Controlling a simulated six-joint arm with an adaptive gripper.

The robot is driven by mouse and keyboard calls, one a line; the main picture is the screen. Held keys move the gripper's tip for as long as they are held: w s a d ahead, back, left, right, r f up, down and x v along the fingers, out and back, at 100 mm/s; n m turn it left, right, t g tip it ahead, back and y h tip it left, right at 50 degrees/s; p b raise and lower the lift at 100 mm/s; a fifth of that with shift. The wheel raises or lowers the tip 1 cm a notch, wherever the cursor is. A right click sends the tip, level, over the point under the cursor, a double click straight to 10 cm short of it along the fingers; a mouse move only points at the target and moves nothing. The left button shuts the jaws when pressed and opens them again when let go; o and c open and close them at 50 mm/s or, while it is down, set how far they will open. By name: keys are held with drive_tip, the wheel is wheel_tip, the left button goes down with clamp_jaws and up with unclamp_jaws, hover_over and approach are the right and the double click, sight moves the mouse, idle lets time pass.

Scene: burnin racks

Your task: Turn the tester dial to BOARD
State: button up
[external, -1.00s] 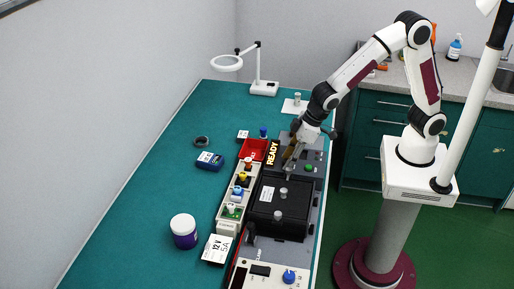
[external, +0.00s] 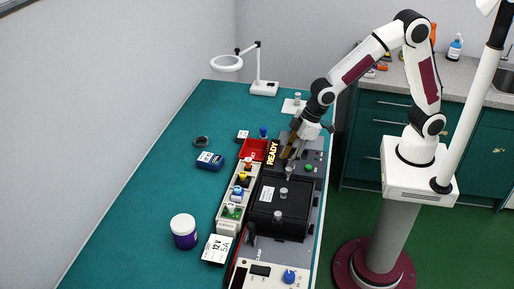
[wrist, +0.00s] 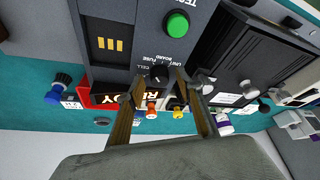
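The tester (wrist: 103,62) is a dark grey panel with a green button (wrist: 176,23). Its small black dial (wrist: 160,75) sits beside printed labels, among them CELL, UNIT, FUSE and BOARD. In the wrist view my gripper (wrist: 159,88) is open, with one brown finger on each side of the dial. I cannot tell whether the fingers touch it. Which label the dial points at is too small to tell. In the external view my gripper (external: 290,154) is over the tester, left of the green button (external: 309,168), and hides the dial.
A lit READY sign (external: 272,153) stands close to my gripper's left, by a red bin (external: 254,147). A black box with knobs (external: 278,222) lies in front of the tester. A row of coloured parts (external: 238,196) runs along its left. The green bench (external: 150,190) has free room further left.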

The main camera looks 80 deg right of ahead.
drive_tip(key=shift+n+g+y, duration=0.4)
drive_tip(key=shift+n+y, duration=0.2)
drive_tip(key=shift+n, duration=1.2)
drive_tip(key=s+d+r, duration=0.1)
drive_tip(key=s, duration=0.1)
drive_tip(key=s+d+r+m, duration=0.1)
drive_tip(key=s+r, duration=0.1)
drive_tip(key=s+d+r+m+g, duration=0.1)
drive_tip(key=d+r, duration=0.1)
drive_tip(key=shift+s+r+h, duration=0.15)
drive_tip(key=shift+s+h, duration=0.15)
drive_tip(key=shift+s, duration=0.1)
drive_tip(key=s+d+r+m, duration=0.2)
drive_tip(key=s+d, duration=0.5)
drive_tip(key=s+d+r+m+h, duration=0.1)
drive_tip(key=s+d+r+m, duration=0.2)
drive_tip(key=s+d, duration=0.4)
drive_tip(key=shift+s+r+t+h, duration=0.3)
drive_tip(key=shift+s+t, duration=0.1)
drive_tip(key=shift+s, duration=0.15)
drive_tip(key=shift+f, duration=0.1)
idle(0.5)
